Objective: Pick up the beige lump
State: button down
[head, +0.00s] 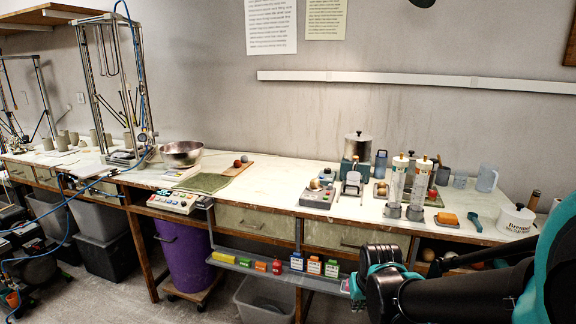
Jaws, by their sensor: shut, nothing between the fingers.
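A small beige lump (315,184) sits on top of a grey bench scale (320,196) near the middle of the long workbench. Other pale, roundish lumps (428,254) lie on the shelf under the bench at the right, partly hidden by my arm. My gripper (357,287) is at the lower right, in front of the bench and below its top, apart from the lumps. It is dark with teal parts, shut and empty. Its fingertips are hard to make out.
The bench top between cloth and scale is mostly clear. A purple bin (183,255) stands below.

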aim_at(314, 182)
jog(key=i+j, duration=0.25)
jog(key=i, duration=0.25)
jog(key=i+j+z, duration=0.1)
jog(key=i+j, duration=0.15)
jog(key=i, duration=0.25)
